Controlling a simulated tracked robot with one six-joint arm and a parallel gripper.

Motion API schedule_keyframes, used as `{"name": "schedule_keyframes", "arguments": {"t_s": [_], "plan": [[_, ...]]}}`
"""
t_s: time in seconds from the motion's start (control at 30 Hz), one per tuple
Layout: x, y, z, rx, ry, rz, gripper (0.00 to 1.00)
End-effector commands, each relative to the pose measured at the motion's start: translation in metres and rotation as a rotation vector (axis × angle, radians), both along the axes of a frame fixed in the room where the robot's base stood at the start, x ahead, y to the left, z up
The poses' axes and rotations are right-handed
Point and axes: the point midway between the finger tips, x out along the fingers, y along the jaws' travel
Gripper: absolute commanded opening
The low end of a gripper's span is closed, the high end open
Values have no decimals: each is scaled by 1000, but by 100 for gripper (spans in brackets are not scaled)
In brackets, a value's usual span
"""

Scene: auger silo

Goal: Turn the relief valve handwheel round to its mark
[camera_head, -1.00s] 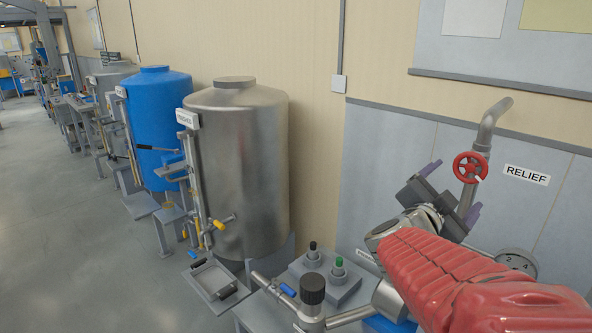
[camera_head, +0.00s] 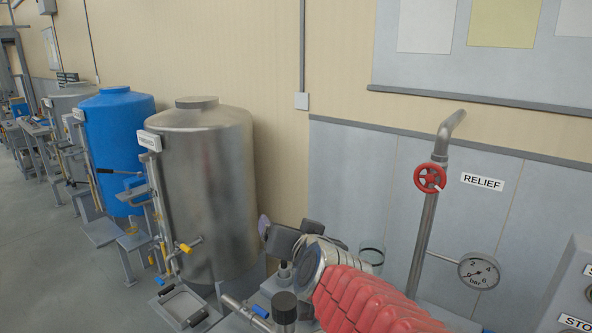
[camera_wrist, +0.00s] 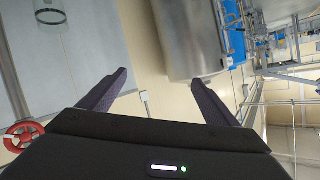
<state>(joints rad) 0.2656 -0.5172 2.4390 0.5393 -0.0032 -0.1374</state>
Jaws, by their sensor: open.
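The red relief valve handwheel (camera_head: 430,179) sits on a vertical grey pipe (camera_head: 424,235), left of the RELIEF label (camera_head: 482,182). A small white mark shows at its lower right. In the wrist view the handwheel (camera_wrist: 22,136) is at the left edge, beside the gripper body and outside the jaws. My gripper (camera_head: 277,232) is well left of and below the handwheel, apart from it. In the wrist view my gripper (camera_wrist: 158,76) is open, with two dark fingers spread and nothing between them. The far finger is partly hidden in the head view.
A pressure gauge (camera_head: 479,271) juts from the pipe below the handwheel. A clear glass cylinder (camera_head: 371,256) stands behind my arm. A steel tank (camera_head: 200,190) and a blue tank (camera_head: 118,150) stand left. A control box (camera_head: 572,290) is at lower right.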

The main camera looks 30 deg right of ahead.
Motion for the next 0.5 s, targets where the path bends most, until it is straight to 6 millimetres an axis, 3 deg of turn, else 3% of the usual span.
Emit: {"name": "schedule_keyframes", "arguments": {"t_s": [0.03, 0.2, 0.33, 0.5], "plan": [[-5, 20, -7, -5, 42, 61, 84], [-34, 75, -38, -38, 221, 248, 84], [-67, 104, -63, -76, 369, 361, 84], [-118, 123, -92, -141, 569, 468, 84]]}}
